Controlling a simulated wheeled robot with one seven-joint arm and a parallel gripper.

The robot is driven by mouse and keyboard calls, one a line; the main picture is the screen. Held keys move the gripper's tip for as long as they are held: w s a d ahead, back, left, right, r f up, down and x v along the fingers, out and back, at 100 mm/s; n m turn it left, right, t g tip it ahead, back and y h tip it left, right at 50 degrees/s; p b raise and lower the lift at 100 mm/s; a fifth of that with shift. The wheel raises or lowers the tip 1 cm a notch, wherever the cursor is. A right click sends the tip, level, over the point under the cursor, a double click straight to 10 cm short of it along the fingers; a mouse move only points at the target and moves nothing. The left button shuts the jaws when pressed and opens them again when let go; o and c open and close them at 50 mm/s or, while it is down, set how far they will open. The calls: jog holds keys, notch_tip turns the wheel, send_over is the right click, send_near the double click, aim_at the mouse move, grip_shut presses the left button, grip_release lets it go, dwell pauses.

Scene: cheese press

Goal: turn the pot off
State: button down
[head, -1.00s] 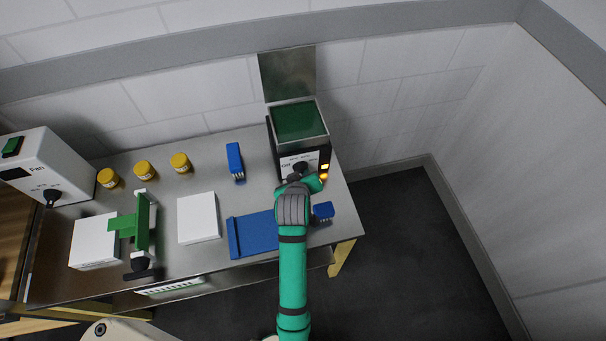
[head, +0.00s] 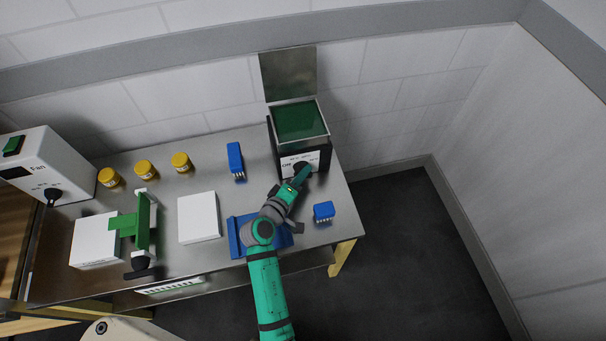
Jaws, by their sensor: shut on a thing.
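The pot (head: 325,150) is a dark box with a glassy top and green inside, at the back right of the steel table. Its front has a white dial plate (head: 313,158) with a black knob (head: 299,167). My gripper (head: 302,173) reaches the front of the pot from below and is shut on the knob, tilted to the upper right. The gripper partly hides the knob, so its exact pointing is hard to read. No orange lamps glow on the pot's front.
A blue block (head: 324,211) stands right of my arm, another blue block (head: 235,160) left of the pot. A blue tray (head: 237,240) lies under my wrist. A white block (head: 198,217), green press (head: 143,225) and yellow jars (head: 181,162) stand further left.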

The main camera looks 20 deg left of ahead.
jog(key=shift+d+f, duration=0.1)
jog(key=shift+d, duration=0.05)
dwell(0.4)
jog(key=c, duration=1.7)
grip_release()
jog(key=v, duration=1)
jog(key=shift+s, duration=0.4)
